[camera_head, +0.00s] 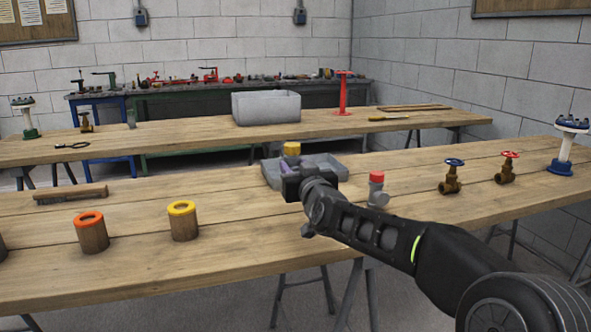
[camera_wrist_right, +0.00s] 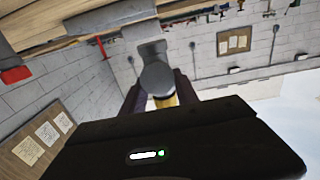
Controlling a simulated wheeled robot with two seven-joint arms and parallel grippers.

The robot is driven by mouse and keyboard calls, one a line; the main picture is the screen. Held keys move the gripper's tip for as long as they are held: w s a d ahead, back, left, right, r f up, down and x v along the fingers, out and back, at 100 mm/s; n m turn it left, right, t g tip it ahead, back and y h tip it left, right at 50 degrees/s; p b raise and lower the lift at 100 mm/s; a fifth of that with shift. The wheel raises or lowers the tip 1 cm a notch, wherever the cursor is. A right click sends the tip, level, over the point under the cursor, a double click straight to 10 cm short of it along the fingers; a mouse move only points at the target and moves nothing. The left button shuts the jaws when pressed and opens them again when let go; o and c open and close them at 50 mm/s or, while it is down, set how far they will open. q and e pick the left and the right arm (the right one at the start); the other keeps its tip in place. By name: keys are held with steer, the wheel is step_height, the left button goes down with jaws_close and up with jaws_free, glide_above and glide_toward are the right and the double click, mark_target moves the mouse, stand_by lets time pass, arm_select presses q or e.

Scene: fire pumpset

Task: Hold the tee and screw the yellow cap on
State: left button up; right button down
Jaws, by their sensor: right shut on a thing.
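My right gripper (camera_head: 290,168) is raised over the middle of the near bench, by the grey tray. In the right wrist view its two dark fingers (camera_wrist_right: 160,84) are shut on a grey tee (camera_wrist_right: 157,76), whose round end faces the camera. A yellow cap (camera_head: 291,148) sits at the top of the held piece in the head view. It also shows in the right wrist view (camera_wrist_right: 166,101), partly hidden behind the tee and the gripper body. I cannot tell how far it is threaded. My left gripper is not in view.
A grey tray (camera_head: 334,163) lies behind my gripper. A grey fitting with a red cap (camera_head: 376,178) stands right of it. Brass valves (camera_head: 451,180) stand farther right. Cylinders with orange (camera_head: 90,232) and yellow (camera_head: 183,221) rims and a brush (camera_head: 70,194) are left.

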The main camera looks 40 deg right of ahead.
steer(key=shift+r, duration=0.1)
steer(key=c, duration=1.4)
jaws_free()
steer(key=shift+c, duration=0.2)
jaws_close()
